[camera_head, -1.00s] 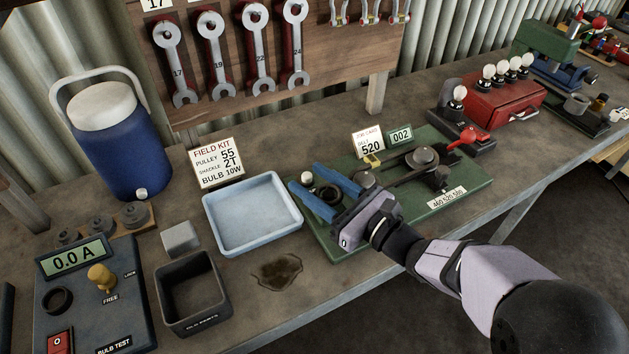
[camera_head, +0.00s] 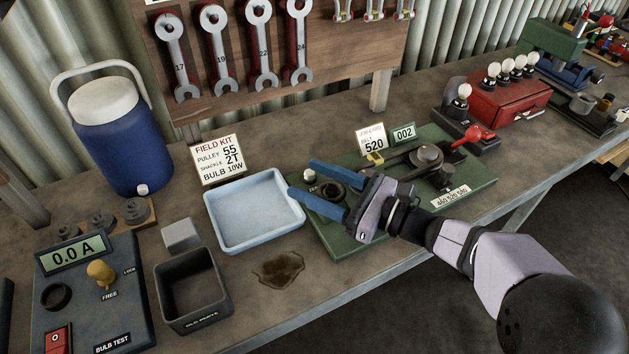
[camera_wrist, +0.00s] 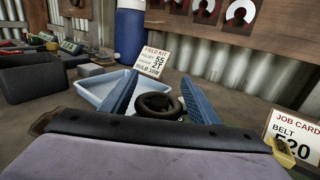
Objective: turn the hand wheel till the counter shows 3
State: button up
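The dark hand wheel (camera_head: 333,190) is on the left end of the green board (camera_head: 345,247). A pale round knob (camera_head: 308,176) shows by its left edge. The counter (camera_head: 403,133) behind the board reads 002. My gripper (camera_head: 302,177) is open, its two blue fingers spread with the wheel in view between them. In the wrist view the wheel (camera_wrist: 158,105) also shows between the fingers (camera_wrist: 158,78) as a dark ring. I cannot tell whether a finger touches it. My gripper's body hides part of the board.
A job card (camera_head: 372,140) reading belt 520 stands beside the counter. A belt and pulley (camera_head: 427,157) and a red-handled lever (camera_head: 478,134) are right of the wheel. A pale blue tray (camera_head: 252,243) is close on the left, with a field kit card (camera_head: 218,160) behind.

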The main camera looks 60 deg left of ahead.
aim_at(331, 189)
jog(key=shift+o, duration=0.3)
jog(key=shift+w+d+f, duration=0.1)
jog(key=shift+w+d, duration=0.25)
jog(key=shift+d, duration=0.1)
jog(key=shift+b+v, duration=0.8)
jog(key=shift+v, duration=2.3)
jog(key=shift+d, duration=0.1)
jog(key=v, duration=0.3)
jog(key=shift+w+d+f+p, duration=0.1)
jog(key=shift+w+d+p, duration=0.1)
jog(key=shift+p, duration=0.1)
jog(key=shift+p+x, duration=0.75)
jog(key=shift+x, duration=3.05)
jog(key=shift+d, duration=0.1)
jog(key=c, duration=1.1)
jog(key=shift+o, duration=0.2)
